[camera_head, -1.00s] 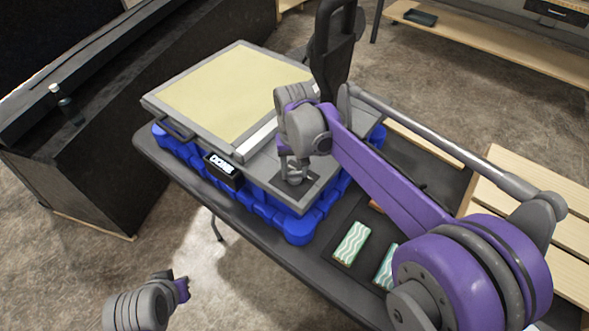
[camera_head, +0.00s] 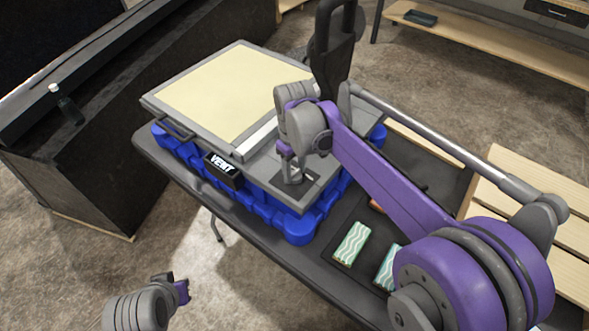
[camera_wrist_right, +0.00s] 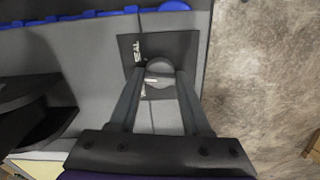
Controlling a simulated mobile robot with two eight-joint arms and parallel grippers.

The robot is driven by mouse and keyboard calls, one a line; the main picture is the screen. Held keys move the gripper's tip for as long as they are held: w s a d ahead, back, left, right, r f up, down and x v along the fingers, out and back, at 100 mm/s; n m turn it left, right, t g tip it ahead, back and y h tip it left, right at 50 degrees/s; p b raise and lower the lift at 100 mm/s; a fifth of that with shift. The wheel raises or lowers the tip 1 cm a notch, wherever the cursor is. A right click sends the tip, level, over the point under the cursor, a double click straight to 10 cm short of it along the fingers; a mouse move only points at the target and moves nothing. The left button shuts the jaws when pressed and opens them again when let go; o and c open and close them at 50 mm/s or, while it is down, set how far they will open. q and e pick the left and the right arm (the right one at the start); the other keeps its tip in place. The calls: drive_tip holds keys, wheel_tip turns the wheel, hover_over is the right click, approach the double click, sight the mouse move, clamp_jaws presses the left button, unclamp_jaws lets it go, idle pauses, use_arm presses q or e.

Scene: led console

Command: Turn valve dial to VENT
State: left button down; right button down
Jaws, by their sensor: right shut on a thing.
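The valve dial (camera_wrist_right: 160,71) is a round grey knob on a dark square plate (camera_wrist_right: 186,45) with white lettering, only partly readable, on the console (camera_head: 262,176). My right gripper (camera_head: 292,180) is over the plate at the console's front right corner. In the right wrist view its two fingers (camera_wrist_right: 158,80) are shut on the dial, one on each side. A small black display (camera_head: 223,168) on the console's front edge reads VENT. My left gripper (camera_head: 176,285) is at the lower left, away from the console; its jaw state is unclear.
The console sits on a blue base (camera_head: 300,228) on a dark table (camera_head: 270,248). Two green-and-white wavy-patterned blocks (camera_head: 352,243) lie at its right. A bottle (camera_head: 68,104) stands on the black unit at the left. Wooden slats (camera_head: 520,215) are at the right.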

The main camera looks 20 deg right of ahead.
sight(295, 173)
drive_tip(key=n, duration=0.5)
drive_tip(key=shift+n, duration=0.3)
drive_tip(key=n, duration=0.5)
idle(0.4)
drive_tip(key=shift+c, duration=1.8)
unclamp_jaws()
wheel_tip(295, 173, up, 11)
drive_tip(key=shift+f, duration=0.1)
